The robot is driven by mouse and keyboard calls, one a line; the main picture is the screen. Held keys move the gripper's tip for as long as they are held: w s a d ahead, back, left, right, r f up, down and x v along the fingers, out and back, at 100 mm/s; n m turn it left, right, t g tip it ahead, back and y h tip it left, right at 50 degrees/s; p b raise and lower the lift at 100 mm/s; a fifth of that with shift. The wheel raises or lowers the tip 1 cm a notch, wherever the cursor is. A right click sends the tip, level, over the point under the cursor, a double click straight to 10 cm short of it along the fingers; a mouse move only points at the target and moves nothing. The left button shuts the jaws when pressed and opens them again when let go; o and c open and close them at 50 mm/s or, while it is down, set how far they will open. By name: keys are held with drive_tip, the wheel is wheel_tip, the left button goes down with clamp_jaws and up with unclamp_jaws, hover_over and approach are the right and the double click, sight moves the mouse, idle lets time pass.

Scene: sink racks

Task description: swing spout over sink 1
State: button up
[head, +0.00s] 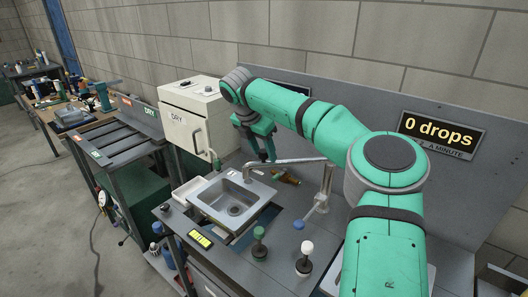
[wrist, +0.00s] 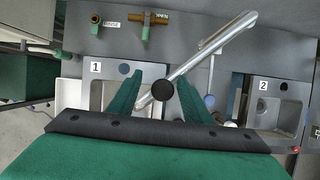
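The metal spout (head: 298,161) runs left from its post, and in the head view its end lies over the back rim of a steel sink (head: 212,194). In the wrist view the spout (wrist: 205,60) slants down left, its end over the right part of sink 1 (wrist: 112,76), labelled "1". My gripper (head: 266,157) is open, fingers down, close above the spout's outer part. In the wrist view my gripper (wrist: 161,77) has one finger each side of the spout and a black round piece (wrist: 163,90). I cannot tell whether they touch.
Sink 2 (wrist: 278,103) is at the right in the wrist view. Green and white knobs (head: 307,247) stand on the front counter. A white box marked DRY (head: 196,117) stands left of the sink. A sign reading "0 drops" (head: 438,131) is on the back panel.

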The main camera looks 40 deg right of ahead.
drive_tip(key=shift+s, duration=0.1)
drive_tip(key=w+v, duration=0.1)
drive_tip(key=v, duration=0.9)
drive_tip(key=shift+s+a+r, duration=0.25)
drive_tip(key=shift+s+r, duration=0.15)
drive_tip(key=shift+s, duration=0.05)
drive_tip(key=shift+d, duration=0.1)
